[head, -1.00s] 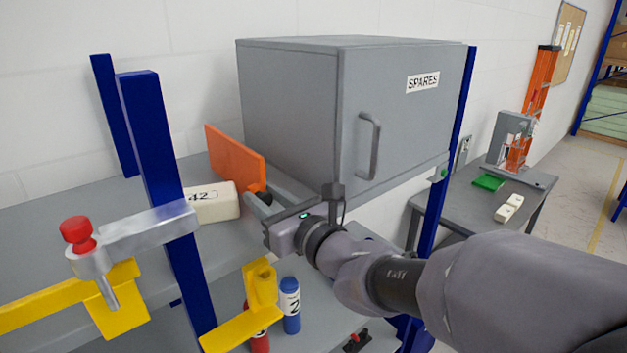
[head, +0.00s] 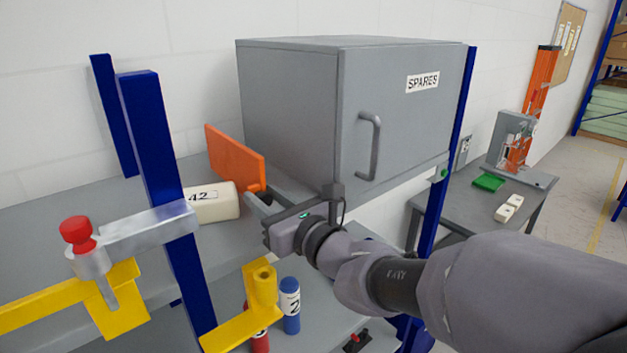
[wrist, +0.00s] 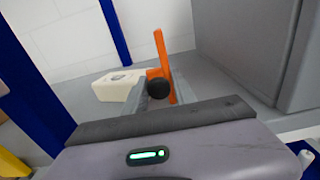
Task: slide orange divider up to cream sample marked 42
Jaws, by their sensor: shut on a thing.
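The orange divider (head: 235,158) stands upright on the grey shelf, left of the grey cabinet. It shows edge-on in the wrist view (wrist: 161,55), with a black knob (wrist: 158,88) on its near side. The cream sample marked 42 (head: 212,204) lies on the shelf left of the divider, partly behind the blue post. In the wrist view the sample (wrist: 119,86) sits close to the divider's left; whether they touch I cannot tell. My gripper (wrist: 156,93) is shut on the divider's knob, with its fingers on either side.
The grey SPARES cabinet (head: 290,110) stands right of the divider. A blue post (head: 158,150) with a metal clamp (head: 140,232) and yellow bars (head: 70,296) stands at the front left. Blue (head: 290,305) and red (head: 260,340) cylinders stand on the lower shelf.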

